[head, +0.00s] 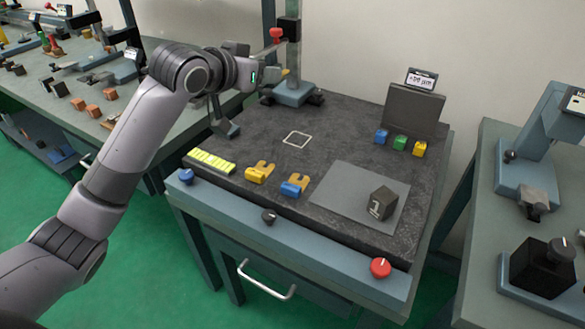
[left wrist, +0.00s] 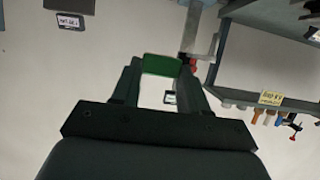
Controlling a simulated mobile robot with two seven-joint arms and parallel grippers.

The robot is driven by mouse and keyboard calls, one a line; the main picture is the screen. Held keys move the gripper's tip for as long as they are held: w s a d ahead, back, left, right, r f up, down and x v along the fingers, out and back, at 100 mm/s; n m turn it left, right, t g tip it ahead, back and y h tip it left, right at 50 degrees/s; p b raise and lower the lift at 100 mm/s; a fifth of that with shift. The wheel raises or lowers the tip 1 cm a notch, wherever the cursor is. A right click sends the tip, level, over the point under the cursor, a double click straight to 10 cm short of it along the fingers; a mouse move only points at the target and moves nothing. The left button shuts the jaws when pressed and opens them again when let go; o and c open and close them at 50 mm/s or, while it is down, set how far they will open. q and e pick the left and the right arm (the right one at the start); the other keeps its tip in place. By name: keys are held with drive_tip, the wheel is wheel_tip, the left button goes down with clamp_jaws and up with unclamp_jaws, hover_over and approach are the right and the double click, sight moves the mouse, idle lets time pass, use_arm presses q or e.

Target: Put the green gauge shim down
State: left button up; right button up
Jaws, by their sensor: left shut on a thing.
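My left gripper (head: 256,68) is raised above the back left of the grey bench top, near an upright stand with a red knob. In the left wrist view the gripper (left wrist: 162,80) is shut on a green piece, the green gauge shim (left wrist: 162,65), held between the fingertips in the air. In the head view I cannot make out the shim clearly. A yellow fork-shaped shim (head: 259,173) and a blue one (head: 295,185) lie near the front of the bench top. My right gripper is not in view.
The red-knobbed stand (head: 292,92) is at the back left. A dark labelled box (head: 412,108) stands at the back right, with small blue, green (head: 400,142) and yellow blocks before it. A dark block (head: 382,203) sits on a grey mat (head: 345,190). The bench middle is clear.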

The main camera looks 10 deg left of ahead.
sight(266, 162)
use_arm(q)
wheel_tip(266, 162, down, 20)
drive_tip(key=shift+r, duration=0.15)
idle(0.3)
drive_tip(key=o, duration=1.1)
drive_tip(key=shift+f, duration=0.2)
drive_tip(key=shift+c, duration=0.2)
